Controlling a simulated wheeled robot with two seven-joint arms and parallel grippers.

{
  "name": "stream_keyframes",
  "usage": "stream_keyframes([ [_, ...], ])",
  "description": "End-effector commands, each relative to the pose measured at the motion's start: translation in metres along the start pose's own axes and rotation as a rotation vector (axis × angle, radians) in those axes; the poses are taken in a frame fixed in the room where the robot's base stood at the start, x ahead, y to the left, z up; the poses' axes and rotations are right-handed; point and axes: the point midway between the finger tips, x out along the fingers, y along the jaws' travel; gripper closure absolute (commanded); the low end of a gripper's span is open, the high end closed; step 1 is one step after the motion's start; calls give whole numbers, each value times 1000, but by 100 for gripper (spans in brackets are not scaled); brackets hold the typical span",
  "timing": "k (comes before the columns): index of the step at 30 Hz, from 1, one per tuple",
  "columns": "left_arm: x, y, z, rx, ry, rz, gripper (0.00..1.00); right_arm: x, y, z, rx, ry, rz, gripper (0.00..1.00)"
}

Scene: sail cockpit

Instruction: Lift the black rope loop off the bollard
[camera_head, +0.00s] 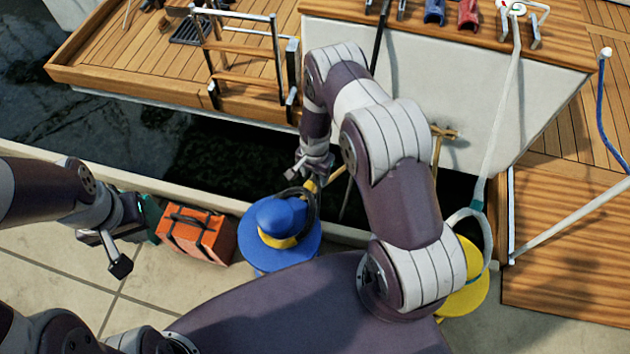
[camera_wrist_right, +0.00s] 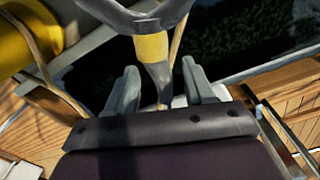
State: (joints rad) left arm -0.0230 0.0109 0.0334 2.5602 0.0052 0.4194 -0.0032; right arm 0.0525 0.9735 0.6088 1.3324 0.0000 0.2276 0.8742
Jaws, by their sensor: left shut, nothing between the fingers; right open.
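The blue bollard (camera_head: 268,216) with a yellow band stands on the quay, in the middle of the head view. The black rope loop (camera_head: 312,208) lies at its head, with a yellow-banded part at its upper side. My right gripper (camera_head: 314,170) is just above that part. In the right wrist view, my right gripper (camera_wrist_right: 160,68) is open, with the rope loop's stem and yellow band (camera_wrist_right: 151,47) showing between its fingers. I cannot tell whether they touch. My left gripper (camera_head: 118,258) is shut and empty, left of the orange box.
An orange box (camera_head: 195,238) stands left of the blue bollard. A yellow bollard (camera_head: 468,292) with a pale rope (camera_head: 500,110) stands to the right, partly behind my right arm. Dark water lies between the quay and the wooden-decked boat (camera_head: 130,50). A wooden gangway (camera_head: 570,270) lies at right.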

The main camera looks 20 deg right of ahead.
Motion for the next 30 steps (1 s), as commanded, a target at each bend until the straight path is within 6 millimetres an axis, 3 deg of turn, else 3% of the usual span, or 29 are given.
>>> stream_keyframes([
  [7,0,0,0,0,1,0,100,0,0,0,0,1,-1,47],
  [17,0,0,0,0,1,0,100,0,0,0,0,0,-1,100],
  [30,-9,0,-1,0,1,0,100,-9,0,0,0,1,-1,100],
])
